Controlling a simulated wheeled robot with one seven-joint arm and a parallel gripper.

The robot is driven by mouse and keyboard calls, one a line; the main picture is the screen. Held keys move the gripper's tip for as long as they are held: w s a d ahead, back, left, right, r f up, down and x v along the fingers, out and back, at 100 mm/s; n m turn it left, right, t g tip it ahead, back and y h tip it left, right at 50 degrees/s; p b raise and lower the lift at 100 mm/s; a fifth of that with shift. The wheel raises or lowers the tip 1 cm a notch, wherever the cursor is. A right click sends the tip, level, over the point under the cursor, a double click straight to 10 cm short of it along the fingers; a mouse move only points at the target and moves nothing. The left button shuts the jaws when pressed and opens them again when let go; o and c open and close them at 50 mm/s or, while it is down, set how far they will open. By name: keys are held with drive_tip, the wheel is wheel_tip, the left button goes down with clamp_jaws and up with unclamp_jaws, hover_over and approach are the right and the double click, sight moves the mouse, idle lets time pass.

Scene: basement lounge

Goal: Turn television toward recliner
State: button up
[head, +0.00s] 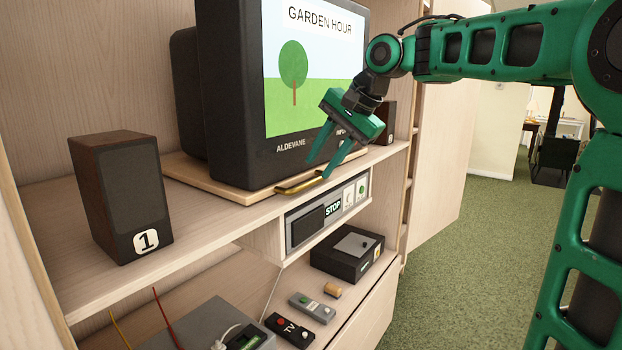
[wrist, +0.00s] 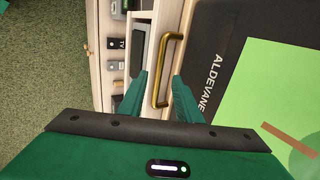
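The television (head: 315,75), a bulky dark set reading "GARDEN HOUR", stands on a wooden board (head: 205,180) on the cabinet shelf. A brass handle (head: 299,185) is fixed along the board's front edge. My green gripper (head: 318,167) is open and points down at the handle. In the wrist view the handle (wrist: 168,68) shows between the two spread fingers (wrist: 161,85), and part of the television's front shows at right. I cannot tell if the fingers touch it. A dark chair (head: 557,153) stands in the far room; I cannot tell if it is the recliner.
A speaker marked 1 (head: 122,197) stands left of the television; another speaker (head: 388,122) is partly hidden behind my gripper. Below are a player with a STOP label (head: 328,210), a black box (head: 347,253) and remotes (head: 290,328). Green carpet (head: 450,270) lies open at right.

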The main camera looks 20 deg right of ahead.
sight(308, 182)
drive_tip(key=shift+x, duration=2.65)
drive_tip(key=shift+c, duration=0.3)
clamp_jaws()
